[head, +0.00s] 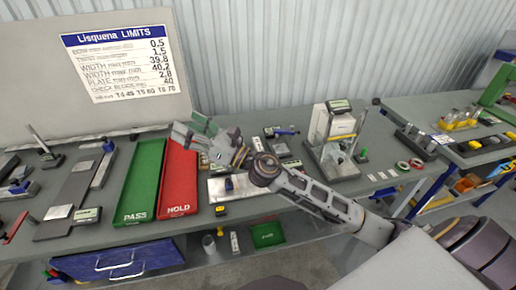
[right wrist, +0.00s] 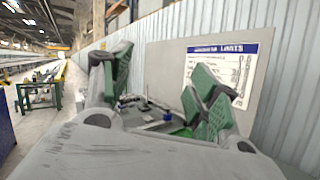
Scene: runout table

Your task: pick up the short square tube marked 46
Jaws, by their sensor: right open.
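I cannot make out the short square tube marked 46. No marking 46 is legible in either view, and part of the table behind my right gripper is hidden. My right gripper (head: 194,130) is above the back of the table, over the far end of the red HOLD tray (head: 178,182). It is open and nothing shows between its green-padded fingers. In the right wrist view the two fingers of the right gripper (right wrist: 160,88) stand wide apart, with the table blurred and small beyond. My left gripper is not in view.
The green PASS tray (head: 140,185) lies beside the red one. A white-framed test stand (head: 332,140) stands farther right. A limits board (head: 120,62) rises behind. Blue drawers (head: 120,262) sit below.

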